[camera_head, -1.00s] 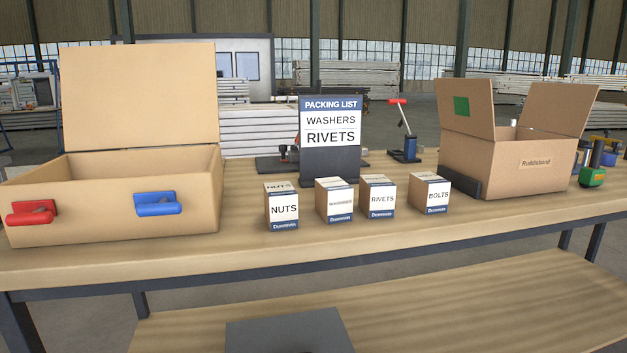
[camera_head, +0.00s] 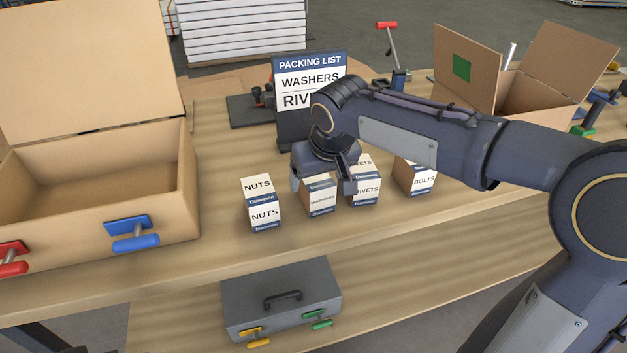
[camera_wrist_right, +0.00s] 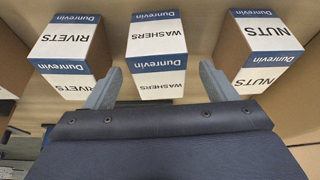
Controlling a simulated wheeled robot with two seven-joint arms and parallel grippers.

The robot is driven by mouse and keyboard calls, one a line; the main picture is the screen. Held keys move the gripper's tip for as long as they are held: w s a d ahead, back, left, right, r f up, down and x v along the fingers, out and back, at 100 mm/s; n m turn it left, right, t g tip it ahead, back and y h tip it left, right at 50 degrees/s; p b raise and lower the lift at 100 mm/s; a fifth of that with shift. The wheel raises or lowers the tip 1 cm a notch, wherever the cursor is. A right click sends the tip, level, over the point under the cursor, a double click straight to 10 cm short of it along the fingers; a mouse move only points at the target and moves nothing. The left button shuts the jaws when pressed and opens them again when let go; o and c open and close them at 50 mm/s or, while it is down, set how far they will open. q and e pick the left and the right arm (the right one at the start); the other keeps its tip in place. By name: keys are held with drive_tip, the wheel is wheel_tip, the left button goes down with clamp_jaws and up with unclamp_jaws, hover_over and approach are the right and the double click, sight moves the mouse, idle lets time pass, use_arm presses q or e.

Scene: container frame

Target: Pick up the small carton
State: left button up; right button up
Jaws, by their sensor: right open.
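Several small cartons stand in a row on the workbench. In the head view the washers carton (camera_head: 320,196) is directly below my right gripper (camera_head: 322,186), partly covered by it. My right gripper is open, with its fingers above and to either side of that carton. In the right wrist view the washers carton (camera_wrist_right: 156,50) lies between and beyond the two fingertips (camera_wrist_right: 156,85). The nuts carton (camera_head: 262,203), rivets carton (camera_head: 366,189) and bolts carton (camera_head: 421,181) stand beside it; the rivets carton is partly covered by my gripper. My left gripper is not in view.
A packing list sign (camera_head: 311,68) naming washers and rivets stands behind the cartons, partly covered by my right arm. An open large box (camera_head: 100,225) is at the left. Another open box (camera_head: 540,95) is at the right rear. A grey toolbox (camera_head: 280,300) sits on the lower shelf.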

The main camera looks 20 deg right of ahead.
drive_tip(key=x, duration=0.5)
drive_tip(key=shift+w+f+b, duration=0.3)
drive_tip(key=shift+w+b, duration=0.05)
drive_tip(key=shift+w, duration=0.05)
drive_tip(key=c, duration=1.3)
